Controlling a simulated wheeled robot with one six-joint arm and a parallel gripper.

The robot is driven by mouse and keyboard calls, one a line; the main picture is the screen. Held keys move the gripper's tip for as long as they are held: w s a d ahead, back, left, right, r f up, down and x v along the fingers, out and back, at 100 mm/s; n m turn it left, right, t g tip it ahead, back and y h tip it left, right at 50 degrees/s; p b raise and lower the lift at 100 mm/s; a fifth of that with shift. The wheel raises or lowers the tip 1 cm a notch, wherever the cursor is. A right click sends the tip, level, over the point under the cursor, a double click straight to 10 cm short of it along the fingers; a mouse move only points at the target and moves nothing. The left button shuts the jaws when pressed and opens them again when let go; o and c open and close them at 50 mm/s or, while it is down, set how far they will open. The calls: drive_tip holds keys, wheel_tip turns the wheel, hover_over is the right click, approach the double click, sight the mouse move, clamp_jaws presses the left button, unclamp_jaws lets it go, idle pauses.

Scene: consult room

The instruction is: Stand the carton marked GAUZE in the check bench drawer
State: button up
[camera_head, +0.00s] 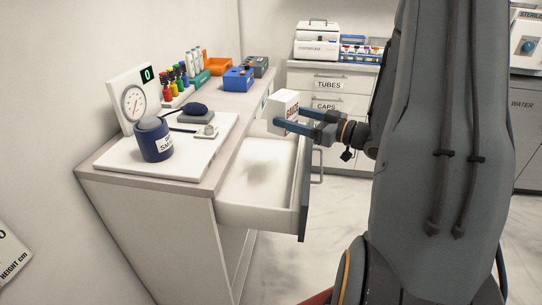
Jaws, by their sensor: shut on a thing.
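The white carton (283,107) has red lettering on its side, partly covered by a finger, and I cannot read it fully. My gripper (297,121) is shut on the carton and holds it up over the back part of the check bench drawer (237,215). The drawer is pulled out from the bench (199,182), with its handle side to the right. The part of its floor that shows is bare, with a soft shadow on it. The carton looks upright and apart from the drawer.
A cabinet marked TUBES and CAPS (328,97) stands behind. My arm fills the right side.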

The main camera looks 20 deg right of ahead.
wheel_tip(320, 180, down, 8)
drive_tip(key=shift+p, duration=0.3)
drive_tip(key=shift+s+d+f, duration=0.1)
drive_tip(key=shift+f, duration=0.1)
